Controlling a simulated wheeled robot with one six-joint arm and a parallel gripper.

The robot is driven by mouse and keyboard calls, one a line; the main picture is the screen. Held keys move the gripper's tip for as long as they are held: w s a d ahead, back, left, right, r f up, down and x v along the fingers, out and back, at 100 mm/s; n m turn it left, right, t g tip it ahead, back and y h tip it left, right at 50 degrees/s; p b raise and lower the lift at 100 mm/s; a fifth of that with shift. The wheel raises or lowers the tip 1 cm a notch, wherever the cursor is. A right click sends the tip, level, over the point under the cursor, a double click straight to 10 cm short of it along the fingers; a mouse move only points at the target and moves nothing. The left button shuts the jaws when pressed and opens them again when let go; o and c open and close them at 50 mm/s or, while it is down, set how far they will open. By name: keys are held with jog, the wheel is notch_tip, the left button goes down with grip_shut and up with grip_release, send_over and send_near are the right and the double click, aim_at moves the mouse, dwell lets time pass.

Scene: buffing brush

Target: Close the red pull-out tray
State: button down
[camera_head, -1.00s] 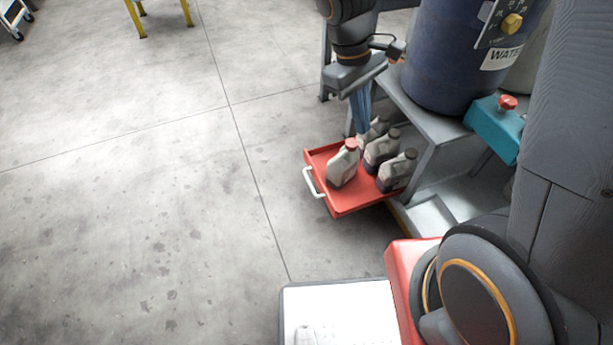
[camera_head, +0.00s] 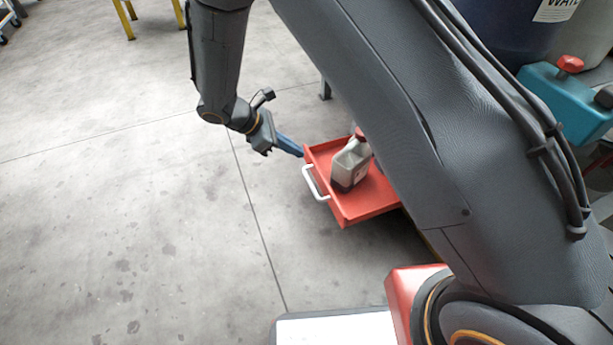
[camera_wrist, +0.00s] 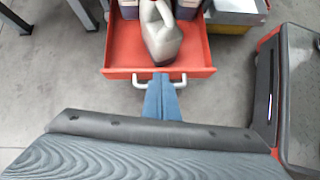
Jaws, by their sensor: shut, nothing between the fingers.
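The red pull-out tray (camera_head: 362,208) stands pulled out from under the bench in the head view, with a white handle (camera_head: 314,184) on its front. A grey bottle with a red cap (camera_head: 350,165) stands upright in it; my arm hides the rest of the tray. My gripper (camera_head: 299,151) is shut and empty, its blue fingers at the tray's front left corner. In the wrist view the shut fingers (camera_wrist: 162,84) overlap the middle of the handle (camera_wrist: 142,84), in front of the tray's front panel (camera_wrist: 205,72). I cannot tell whether they touch.
In the wrist view several bottles (camera_wrist: 186,8) stand in the tray, and a grey bin (camera_wrist: 237,10) is at upper right. A blue drum (camera_head: 510,25) and a teal container (camera_head: 568,95) are at the right. The floor left of the tray is clear.

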jog(key=n+t+b, duration=0.1)
jog(key=n+b, duration=0.1)
jog(key=b, duration=0.1)
send_near(316, 171)
jog(key=shift+h, duration=0.3)
jog(key=b+x, duration=0.3)
jog(key=x, duration=0.1)
jog(key=shift+d+f+b, duration=0.1)
jog(key=shift+f+b, duration=0.25)
jog(key=shift+f, duration=0.1)
jog(key=shift+w+d+f, duration=0.1)
jog(key=shift+d+f, duration=0.05)
jog(key=shift+d, duration=0.1)
